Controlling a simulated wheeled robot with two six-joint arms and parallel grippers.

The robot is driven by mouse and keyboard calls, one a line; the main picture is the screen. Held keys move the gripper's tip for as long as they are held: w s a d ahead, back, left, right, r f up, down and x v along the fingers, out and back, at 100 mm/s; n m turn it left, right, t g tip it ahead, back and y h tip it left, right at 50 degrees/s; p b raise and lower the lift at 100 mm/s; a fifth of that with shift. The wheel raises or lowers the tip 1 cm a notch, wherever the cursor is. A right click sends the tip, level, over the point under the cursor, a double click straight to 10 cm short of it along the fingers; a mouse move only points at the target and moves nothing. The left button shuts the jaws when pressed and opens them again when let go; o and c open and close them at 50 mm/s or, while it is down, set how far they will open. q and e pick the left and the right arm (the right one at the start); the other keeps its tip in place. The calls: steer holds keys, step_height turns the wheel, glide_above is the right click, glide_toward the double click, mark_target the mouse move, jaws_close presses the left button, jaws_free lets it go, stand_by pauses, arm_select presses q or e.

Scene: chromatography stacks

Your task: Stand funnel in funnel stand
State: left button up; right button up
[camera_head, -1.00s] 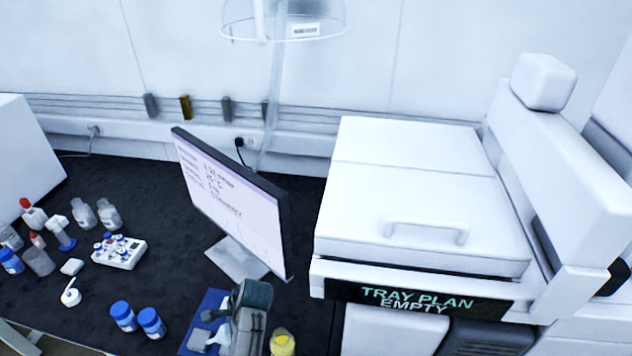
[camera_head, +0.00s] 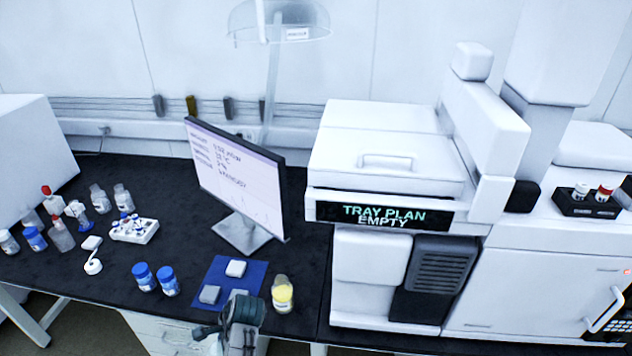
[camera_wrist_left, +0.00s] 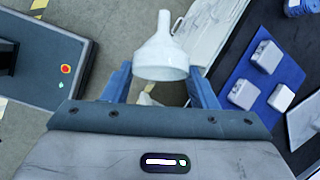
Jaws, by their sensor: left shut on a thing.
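My left gripper (camera_wrist_left: 160,88) is shut on a white funnel (camera_wrist_left: 162,45). In the left wrist view the funnel's wide mouth is between the two blue fingers and its narrow stem points to the top of the picture. In the head view my left gripper (camera_head: 240,310) is at the bench's front edge, below the blue mat; I cannot make out the funnel there. I cannot surely identify a funnel stand; a small white ring-shaped piece (camera_head: 93,264) lies on the left part of the bench. My right gripper is not in view.
The blue mat (camera_head: 218,272) holds white blocks. Blue-capped jars (camera_head: 143,277) stand left of it, and a yellow-filled jar (camera_head: 282,294) right of it. A white vial rack (camera_head: 134,230), bottles and a monitor (camera_head: 235,180) stand behind. A large white instrument (camera_head: 385,160) fills the right.

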arm_select(q)
steer(key=shift+w+f+b, duration=0.15)
steer(key=shift+f+b, duration=0.2)
steer(key=shift+f, duration=0.25)
steer(key=shift+w+f+b, duration=0.15)
steer(key=shift+f+b, duration=0.2)
steer(key=shift+f, duration=0.25)
step_height(320, 180, down, 12)
steer(key=b, duration=1.2)
steer(key=shift+w, duration=0.15)
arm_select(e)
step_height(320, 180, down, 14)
